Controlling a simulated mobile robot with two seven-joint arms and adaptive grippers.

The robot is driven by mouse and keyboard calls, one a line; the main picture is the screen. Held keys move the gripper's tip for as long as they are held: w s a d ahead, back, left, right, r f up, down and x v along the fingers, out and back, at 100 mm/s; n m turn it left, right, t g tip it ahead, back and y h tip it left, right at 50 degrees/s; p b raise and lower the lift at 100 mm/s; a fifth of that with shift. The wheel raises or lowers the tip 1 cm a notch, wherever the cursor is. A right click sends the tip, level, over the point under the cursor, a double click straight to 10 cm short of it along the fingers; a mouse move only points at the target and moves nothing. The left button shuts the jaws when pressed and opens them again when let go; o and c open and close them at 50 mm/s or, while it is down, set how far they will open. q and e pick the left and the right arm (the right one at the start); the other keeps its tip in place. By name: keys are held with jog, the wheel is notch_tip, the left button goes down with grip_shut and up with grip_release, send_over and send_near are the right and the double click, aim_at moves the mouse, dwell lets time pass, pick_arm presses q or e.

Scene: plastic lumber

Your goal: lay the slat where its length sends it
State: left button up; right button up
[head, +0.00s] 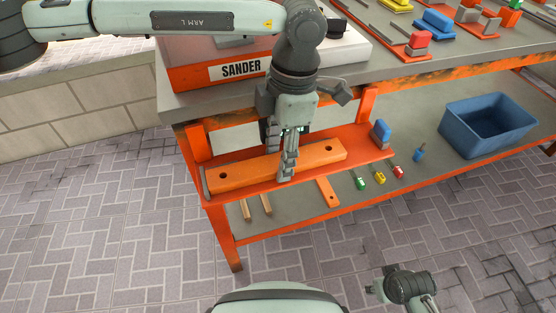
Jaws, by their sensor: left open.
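An orange slat (234,176) with a dark hole near each end lies lengthwise on the orange ledge (352,146) at the front of the bench. My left gripper (280,165) points down over the slat's middle, its fingers open. One finger is in front of the slat and the other is at its far side, where the tip is partly hidden. I cannot tell whether they touch it. My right gripper (376,288) is low at the bottom right, away from the bench, and its finger opening is not clear.
A box labelled SANDER (240,69) stands on the bench top above. A short orange piece with a hole (328,191), wooden sticks (266,205), small coloured items (380,177) and a blue bin (487,125) are lower down. A blue block (381,132) sits at the ledge's right end.

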pick_arm(q)
jog(key=shift+c, duration=0.3)
jog(key=c, duration=0.9)
jog(key=shift+r, duration=0.1)
